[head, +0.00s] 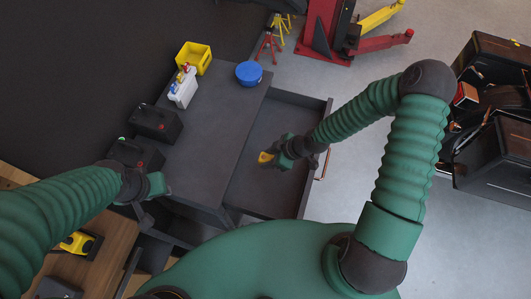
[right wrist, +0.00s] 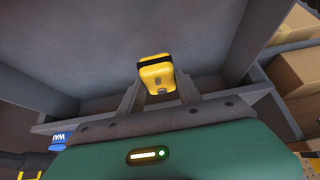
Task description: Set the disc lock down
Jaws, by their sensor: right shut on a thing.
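The yellow disc lock (head: 265,157) with a dark band is in my right gripper (head: 276,156). In the right wrist view the disc lock (right wrist: 156,73) sits between the two fingertips (right wrist: 158,92), which are shut on it. My right gripper points left over the open dark drawer (head: 290,115) of the workbench. I cannot tell how far the lock is above the drawer floor, or whether it touches it. My left gripper (head: 163,187) is by the workbench's near left edge; its finger opening does not show clearly.
The workbench top (head: 215,120) holds a yellow bin (head: 194,57), a white jug (head: 183,88), a blue round container (head: 249,73) and dark boxes (head: 155,123). The visible drawer floor around the lock is empty. A red lift (head: 325,30) and dark cases (head: 495,140) stand on the floor beyond.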

